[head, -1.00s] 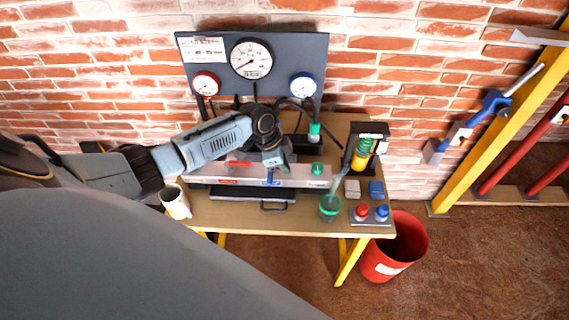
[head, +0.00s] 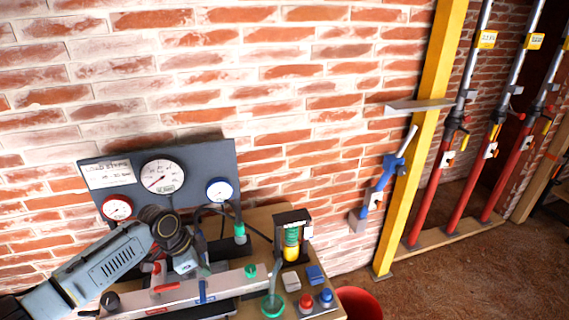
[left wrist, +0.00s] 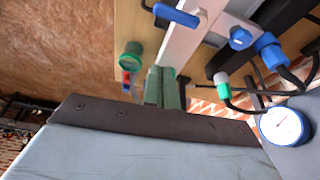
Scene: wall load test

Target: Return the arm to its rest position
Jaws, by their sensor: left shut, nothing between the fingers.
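My left arm (head: 110,265) comes in from the lower left. Its gripper (head: 203,268) is low over the bench, close to the blue lever (head: 204,290) on the pale manifold bar (head: 232,283). Contact cannot be told in the head view. In the left wrist view the two green fingers (left wrist: 162,87) are together, with nothing between them. A blue lever (left wrist: 176,15) shows beyond them, apart from the fingertips. My right gripper is not in view.
A grey gauge panel (head: 90,160) stands behind the arm. A hand pump (head: 291,240), a green-rimmed cup (head: 272,305) and red and blue knobs (head: 316,299) are at the bench's right. A red bin (head: 358,303) is beyond. Tall props (head: 440,180) stand by a yellow post (head: 415,140).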

